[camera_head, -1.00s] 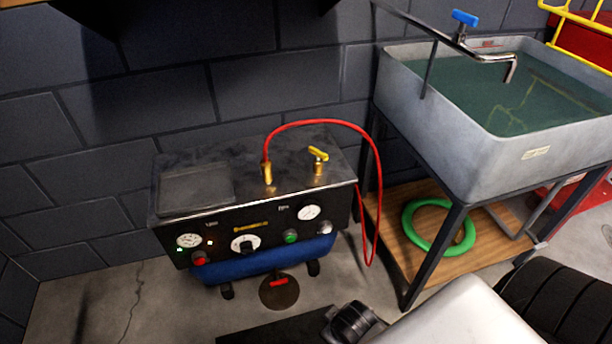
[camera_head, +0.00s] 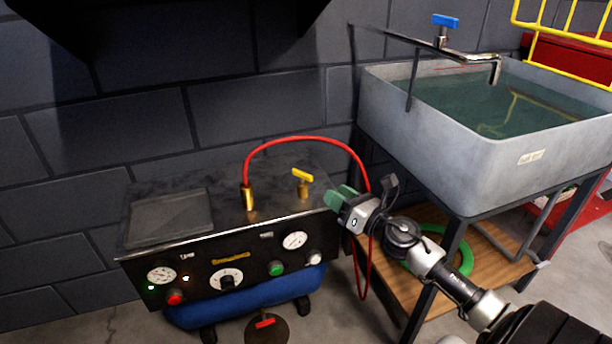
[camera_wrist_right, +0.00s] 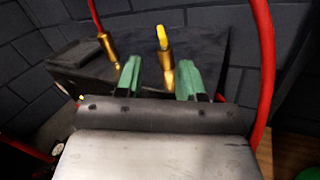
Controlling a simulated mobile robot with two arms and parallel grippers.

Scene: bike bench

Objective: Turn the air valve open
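The air valve (camera_head: 303,184) is a brass fitting with a yellow lever handle on top of the black compressor box (camera_head: 215,246). In the right wrist view the valve (camera_wrist_right: 163,48) stands beyond and between the two green fingertips, apart from them. My right gripper (camera_head: 341,198) is just right of the valve in the head view, near the box's right end. In the right wrist view my right gripper (camera_wrist_right: 160,82) is open, with nothing between its fingers. My left gripper is not in view.
A red hose (camera_head: 310,140) arches from a second brass fitting (camera_head: 248,198) over the valve and down behind my right gripper. A grey water sink (camera_head: 470,165) on a dark frame stands to the right. A green ring (camera_head: 466,258) lies on its wooden shelf.

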